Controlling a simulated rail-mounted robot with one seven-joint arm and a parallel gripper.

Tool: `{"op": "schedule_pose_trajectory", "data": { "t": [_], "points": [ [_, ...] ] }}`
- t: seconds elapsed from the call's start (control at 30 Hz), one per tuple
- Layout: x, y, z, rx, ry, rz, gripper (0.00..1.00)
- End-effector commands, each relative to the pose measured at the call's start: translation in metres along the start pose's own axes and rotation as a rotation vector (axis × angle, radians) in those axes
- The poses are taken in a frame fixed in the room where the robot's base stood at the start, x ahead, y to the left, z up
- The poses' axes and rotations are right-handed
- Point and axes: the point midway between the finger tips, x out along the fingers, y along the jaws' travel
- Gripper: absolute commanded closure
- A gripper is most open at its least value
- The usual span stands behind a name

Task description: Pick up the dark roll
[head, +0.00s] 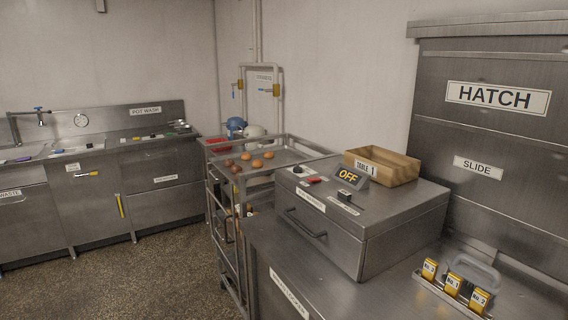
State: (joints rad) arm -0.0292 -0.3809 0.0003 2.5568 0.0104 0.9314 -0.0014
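Several round rolls sit on the top tray (290,150) of a metal rack in the middle of the head view. A dark brown roll (228,163) lies at the tray's left, with another dark brown roll (236,169) close in front of it and a third brown roll (246,156) behind. Two lighter, orange-brown rolls (257,163) lie to their right. The rolls are small in the picture, and I cannot tell which is the darkest. My gripper is not in view.
A steel box with an OFF display (348,175) stands right of the rack, a cardboard box (383,166) on it. Blue, white and red items (236,125) are behind the rolls. A sink counter (100,150) is at left. Yellow-tagged items (453,283) are at front right.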

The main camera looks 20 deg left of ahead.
Motion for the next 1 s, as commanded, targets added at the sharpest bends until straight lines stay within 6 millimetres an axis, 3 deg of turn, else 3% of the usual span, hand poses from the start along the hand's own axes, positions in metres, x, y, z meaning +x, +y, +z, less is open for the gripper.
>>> {"op": "schedule_pose_trajectory", "data": {
  "t": [0.37, 0.4, 0.53, 0.57, 1.0],
  "points": [
    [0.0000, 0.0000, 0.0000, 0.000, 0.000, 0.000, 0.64],
    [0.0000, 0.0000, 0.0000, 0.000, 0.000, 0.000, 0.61],
    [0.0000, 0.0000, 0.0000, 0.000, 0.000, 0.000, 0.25],
    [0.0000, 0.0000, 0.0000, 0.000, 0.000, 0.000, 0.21],
    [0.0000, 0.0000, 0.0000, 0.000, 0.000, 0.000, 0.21]
  ]
}}
